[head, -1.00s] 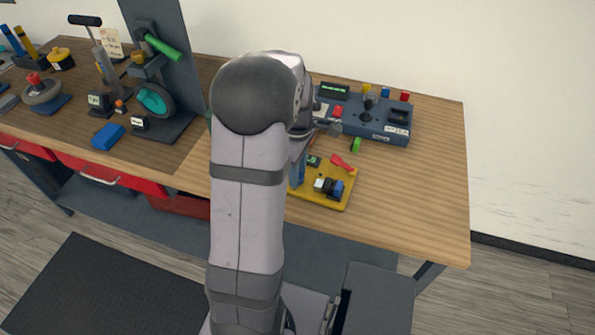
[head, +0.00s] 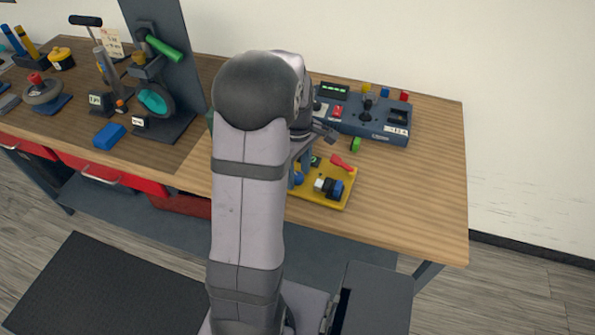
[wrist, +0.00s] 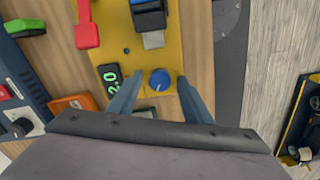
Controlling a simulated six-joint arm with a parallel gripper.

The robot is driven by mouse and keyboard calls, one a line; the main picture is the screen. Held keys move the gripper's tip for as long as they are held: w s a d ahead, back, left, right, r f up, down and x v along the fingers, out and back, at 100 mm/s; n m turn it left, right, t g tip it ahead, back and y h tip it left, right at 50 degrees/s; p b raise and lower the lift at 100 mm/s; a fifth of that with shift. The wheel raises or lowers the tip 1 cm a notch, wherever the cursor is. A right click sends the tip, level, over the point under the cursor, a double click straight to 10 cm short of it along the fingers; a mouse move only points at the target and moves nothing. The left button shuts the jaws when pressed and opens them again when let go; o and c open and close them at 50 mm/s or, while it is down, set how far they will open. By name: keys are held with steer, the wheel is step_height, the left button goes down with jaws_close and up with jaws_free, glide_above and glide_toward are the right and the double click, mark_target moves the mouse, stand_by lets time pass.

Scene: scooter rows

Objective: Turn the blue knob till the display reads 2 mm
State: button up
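The blue knob (wrist: 160,79) sits on a yellow board (wrist: 178,50), which also shows in the head view (head: 335,200). The knob shows partly in the head view (head: 298,179). A small black display (wrist: 110,77) beside the knob has green digits, turned sideways, that look like 2.0. My gripper (wrist: 159,77) is open, with one finger on each side of the knob. A gap shows between the knob and each finger in the wrist view. In the head view my arm hides most of the gripper.
The board also carries a red lever (wrist: 87,27) and a black block with blue and white parts (wrist: 150,18). A blue-grey control box (head: 370,118) stands behind it, with a green part (head: 356,144) near its front. The tabletop right of the board is clear.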

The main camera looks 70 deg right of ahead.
mark_target(297, 175)
steer(key=shift+r+b, duration=0.7)
steer(key=shift+r, duration=3)
